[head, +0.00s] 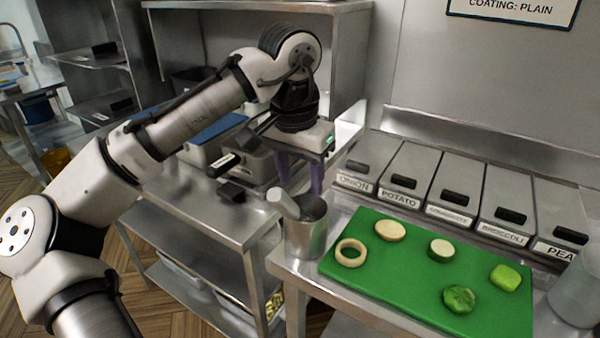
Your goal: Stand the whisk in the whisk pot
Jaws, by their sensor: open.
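The whisk pot (305,238), a metal cup, stands upright at the left end of the right-hand counter, beside the green board. A thick pale grey handle (283,203), apparently the whisk's, sticks out of the pot and leans left over its rim. The whisk's wires are hidden inside the pot. My gripper (301,185) points down, open and empty, with its two dark purple fingers above and behind the pot. It looks apart from the handle, though the exact depth gap is hard to tell.
A green cutting board (405,290) holds several vegetable pieces, including an onion ring (351,253). Labelled lidded bins (455,190) line the back. Another metal container (577,292) stands at the right edge. A steel shelf unit (205,205) stands behind my arm, with a gap between the counters.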

